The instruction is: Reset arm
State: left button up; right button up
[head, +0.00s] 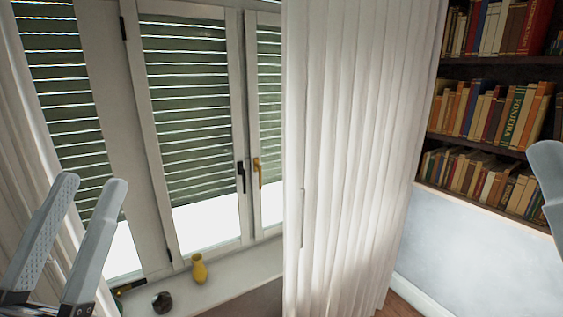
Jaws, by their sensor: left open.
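My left gripper (92,184) is at the lower left, in front of the window. Its two pale grey fingers point up and stand apart, with nothing between them. Part of my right gripper (549,178) shows at the right edge as one rounded grey finger. The rest of it is outside the picture, so its opening cannot be judged. No teapot can be clearly made out.
A yellow vase (199,269) stands on the windowsill (232,274). A dark round object (162,302) sits left of it. A long white curtain (350,150) hangs mid-picture. A bookshelf (492,150) is on the right wall.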

pick_arm(q)
jog(key=s+r+p, duration=0.2)
jog(key=r+p, duration=0.5)
jog(key=r, duration=0.3)
jog(key=s+r+n+p, duration=0.1)
jog(key=s+r+p, duration=0.1)
jog(key=r+p, duration=0.6)
notch_tip(320, 180, up, 2)
jog(key=shift+d+r+t, duration=0.15)
jog(key=shift+d+t, duration=0.2)
jog(key=shift+t, duration=0.05)
dwell(1.1)
